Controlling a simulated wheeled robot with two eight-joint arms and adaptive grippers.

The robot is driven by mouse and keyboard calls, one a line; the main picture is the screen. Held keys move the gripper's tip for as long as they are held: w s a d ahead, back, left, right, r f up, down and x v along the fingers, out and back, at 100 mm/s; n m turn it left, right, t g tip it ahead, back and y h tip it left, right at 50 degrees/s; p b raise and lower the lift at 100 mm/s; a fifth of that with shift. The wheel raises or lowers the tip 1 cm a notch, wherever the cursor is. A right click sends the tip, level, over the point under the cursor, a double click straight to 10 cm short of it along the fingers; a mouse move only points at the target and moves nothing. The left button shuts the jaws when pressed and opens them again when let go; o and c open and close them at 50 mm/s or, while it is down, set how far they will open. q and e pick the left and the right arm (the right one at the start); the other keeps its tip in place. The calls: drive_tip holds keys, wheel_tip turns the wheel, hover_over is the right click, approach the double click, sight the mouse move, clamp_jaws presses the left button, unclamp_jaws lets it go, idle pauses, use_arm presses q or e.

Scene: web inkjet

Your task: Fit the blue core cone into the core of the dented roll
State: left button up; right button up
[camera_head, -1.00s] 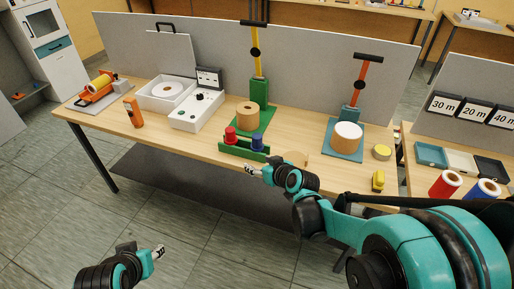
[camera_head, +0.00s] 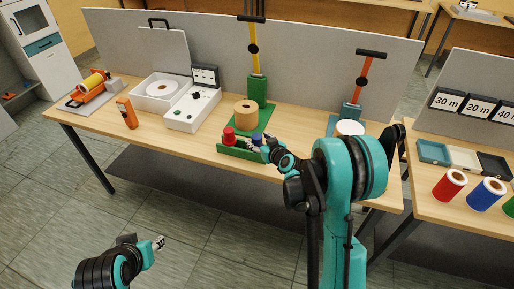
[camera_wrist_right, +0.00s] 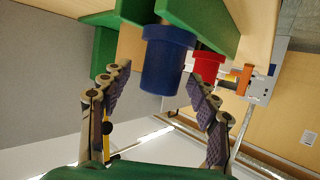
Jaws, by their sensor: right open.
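The blue core cone (camera_head: 257,140) stands beside a red cone (camera_head: 228,134) in a green holder (camera_head: 240,152) near the table's front edge. My right gripper (camera_head: 266,147) is open right at the holder. In the right wrist view the blue cone (camera_wrist_right: 166,62) lies between and just beyond the spread fingers (camera_wrist_right: 158,105), not gripped. A brown roll (camera_head: 246,113) stands on a green mat behind the holder; a white-topped roll (camera_head: 350,127) is partly hidden by my right arm. I cannot tell which is dented. My left gripper (camera_head: 159,243) hangs over the floor; its jaw state is unclear.
A green press (camera_head: 258,90) and an orange-handled press (camera_head: 357,85) stand at the back before a grey partition (camera_head: 310,65). A white device (camera_head: 193,108) and an orange handheld unit (camera_head: 127,113) are left. Trays and coloured rolls (camera_head: 450,184) are on the right table.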

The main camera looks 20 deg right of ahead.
drive_tip(key=shift+x, duration=0.75)
drive_tip(key=shift+s+r, duration=0.1)
drive_tip(key=shift+s, duration=0.05)
drive_tip(key=shift+c, duration=1.3)
drive_tip(key=c, duration=1.1)
